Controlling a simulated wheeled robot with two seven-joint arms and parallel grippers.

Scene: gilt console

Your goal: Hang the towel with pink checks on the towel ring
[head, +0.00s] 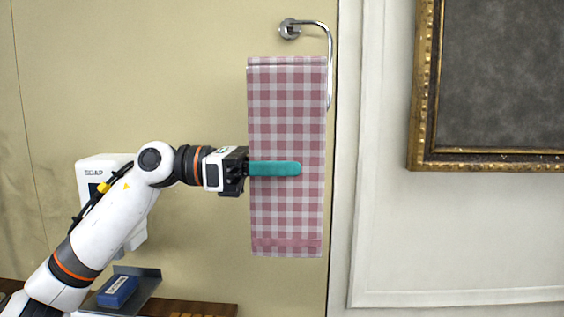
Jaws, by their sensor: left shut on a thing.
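The towel with pink checks (287,120) hangs straight down in the middle of the head view, its top edge level. The chrome towel ring (329,50) is mounted on the wall; its right side runs down along the towel's upper right edge. The ring's lower part is hidden, so I cannot tell whether the towel lies over it. My left gripper (274,168) reaches in from the left at about the towel's mid-height. One teal finger lies across the front; the other is hidden behind the cloth, and the gripper is shut on the towel. My right gripper is out of view.
A white wall-mounted box (97,170) is behind my left arm. Below it, a blue block (118,290) sits on a grey tray (146,284) above a wooden surface. A gilt picture frame (421,100) hangs at right. The wall between towel and frame is clear.

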